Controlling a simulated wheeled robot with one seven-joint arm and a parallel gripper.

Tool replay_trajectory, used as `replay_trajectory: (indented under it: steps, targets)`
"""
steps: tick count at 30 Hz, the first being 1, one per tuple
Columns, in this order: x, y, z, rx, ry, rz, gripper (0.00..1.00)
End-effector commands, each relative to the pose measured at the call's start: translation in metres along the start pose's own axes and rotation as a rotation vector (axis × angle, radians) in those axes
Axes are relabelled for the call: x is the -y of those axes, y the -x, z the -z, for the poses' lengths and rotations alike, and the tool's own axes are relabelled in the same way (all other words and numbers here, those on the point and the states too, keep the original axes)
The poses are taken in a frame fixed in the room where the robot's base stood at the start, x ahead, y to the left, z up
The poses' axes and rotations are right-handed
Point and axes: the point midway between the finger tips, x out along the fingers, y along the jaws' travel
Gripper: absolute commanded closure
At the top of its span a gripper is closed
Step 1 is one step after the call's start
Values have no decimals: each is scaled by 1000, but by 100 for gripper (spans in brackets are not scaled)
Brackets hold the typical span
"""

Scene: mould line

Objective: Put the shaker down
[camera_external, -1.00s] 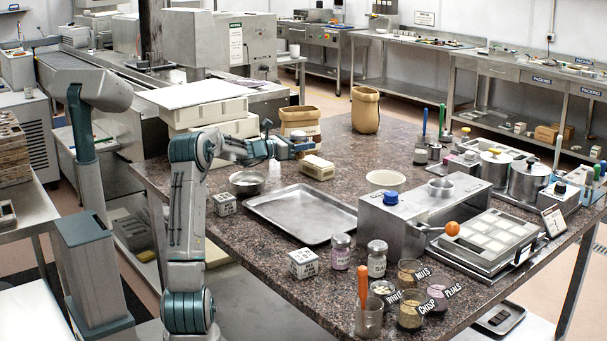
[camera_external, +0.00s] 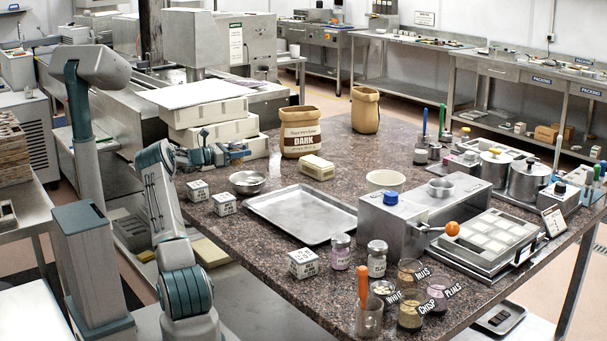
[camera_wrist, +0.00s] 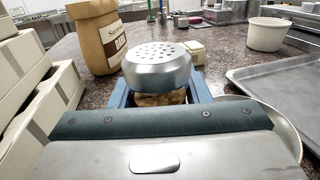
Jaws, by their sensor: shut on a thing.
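The shaker (camera_wrist: 158,66) has a domed metal lid with many small holes. In the wrist view it stands upright between the blue fingers of my gripper (camera_wrist: 157,95), which is shut on it. Its lower part is mostly hidden by my gripper. In the external view my gripper (camera_external: 235,152) is near the back left edge of the speckled table (camera_external: 340,160), beside the stacked pale moulds. The shaker is not clearly made out there. I cannot tell whether its base touches the table.
Stacked pale moulds (camera_external: 207,115) stand left of the shaker. A brown DARK bag (camera_external: 301,133) and a pale block (camera_external: 317,168) are beyond it. A metal bowl (camera_external: 248,182), small labelled boxes (camera_external: 224,204) and an empty tray (camera_external: 302,215) lie closer to the camera.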

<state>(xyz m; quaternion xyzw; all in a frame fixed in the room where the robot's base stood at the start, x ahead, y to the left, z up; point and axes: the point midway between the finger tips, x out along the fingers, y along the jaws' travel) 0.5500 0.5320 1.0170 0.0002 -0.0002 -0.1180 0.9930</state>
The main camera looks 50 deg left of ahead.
Motion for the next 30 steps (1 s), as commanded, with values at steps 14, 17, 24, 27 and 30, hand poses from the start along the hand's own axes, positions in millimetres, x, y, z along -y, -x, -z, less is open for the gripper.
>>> replay_trajectory:
  steps: [14,17,24,27,30]
  targets:
    - [-38,22,28,1,1,0,86]
    - [-38,22,39,2,5,-1,86]
    - [-38,21,65,2,1,0,86]
    - [-38,21,66,1,0,0,86]
    - [-37,21,66,1,0,0,86]
